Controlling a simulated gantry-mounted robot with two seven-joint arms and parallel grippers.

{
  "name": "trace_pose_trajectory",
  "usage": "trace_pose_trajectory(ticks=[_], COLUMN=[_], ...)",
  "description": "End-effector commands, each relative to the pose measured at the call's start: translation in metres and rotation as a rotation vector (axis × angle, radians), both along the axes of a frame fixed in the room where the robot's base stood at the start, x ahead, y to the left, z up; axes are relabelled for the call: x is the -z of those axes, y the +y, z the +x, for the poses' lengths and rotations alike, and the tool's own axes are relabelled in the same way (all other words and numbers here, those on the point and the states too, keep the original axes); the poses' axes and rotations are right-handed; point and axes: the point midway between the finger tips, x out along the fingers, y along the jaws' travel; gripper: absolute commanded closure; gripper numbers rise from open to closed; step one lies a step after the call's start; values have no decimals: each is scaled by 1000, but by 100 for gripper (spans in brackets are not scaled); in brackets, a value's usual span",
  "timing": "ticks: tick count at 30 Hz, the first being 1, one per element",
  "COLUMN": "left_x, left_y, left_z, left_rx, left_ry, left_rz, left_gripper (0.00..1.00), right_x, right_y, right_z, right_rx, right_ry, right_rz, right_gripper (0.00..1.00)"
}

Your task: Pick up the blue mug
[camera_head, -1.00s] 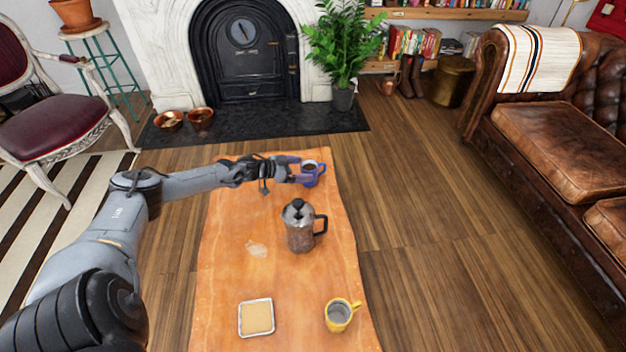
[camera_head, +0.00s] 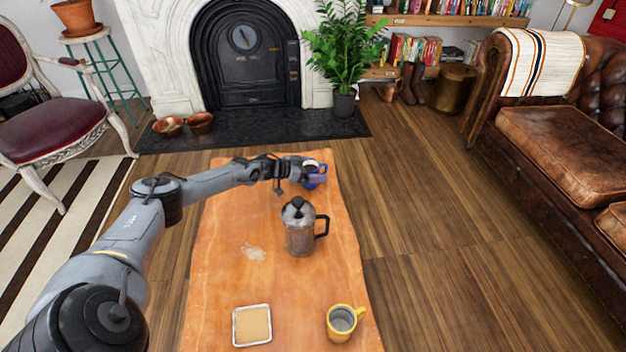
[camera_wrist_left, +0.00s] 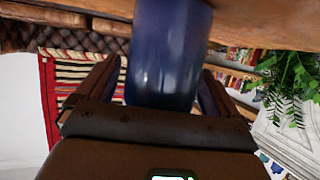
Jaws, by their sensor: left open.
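The blue mug (camera_head: 321,184) stands near the far end of the orange wooden table (camera_head: 225,225), with its handle toward the right. My left gripper (camera_head: 314,176) reaches it from the left and partly covers it. In the left wrist view the mug (camera_wrist_left: 168,55) fills the upper middle, between the two fingers of the left gripper (camera_wrist_left: 165,95). The fingers are open, one on each side of the mug. Whether either finger touches it cannot be told. My right gripper is not in view.
A glass and metal coffee press (camera_head: 298,232) stands mid-table, nearer than the blue mug. A yellow mug (camera_head: 341,323) and a small square dish (camera_head: 252,325) sit at the near end. The table's right side beyond the press is clear.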

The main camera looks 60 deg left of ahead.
Motion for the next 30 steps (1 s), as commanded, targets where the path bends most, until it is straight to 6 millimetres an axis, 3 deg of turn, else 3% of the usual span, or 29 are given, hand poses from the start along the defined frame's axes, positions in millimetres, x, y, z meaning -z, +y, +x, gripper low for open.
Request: trace_pose_trajectory(ticks=[7,21,30], left_x=[0,0,-3], left_y=[0,0,0], left_z=[0,0,1], left_rx=[0,0,0], left_ry=[1,0,-3], left_rz=[0,0,1], left_gripper=[7,79,79], right_x=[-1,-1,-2], right_y=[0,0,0], right_z=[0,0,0], right_rx=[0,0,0], right_ry=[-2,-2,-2], right_rz=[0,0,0], right_gripper=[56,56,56])
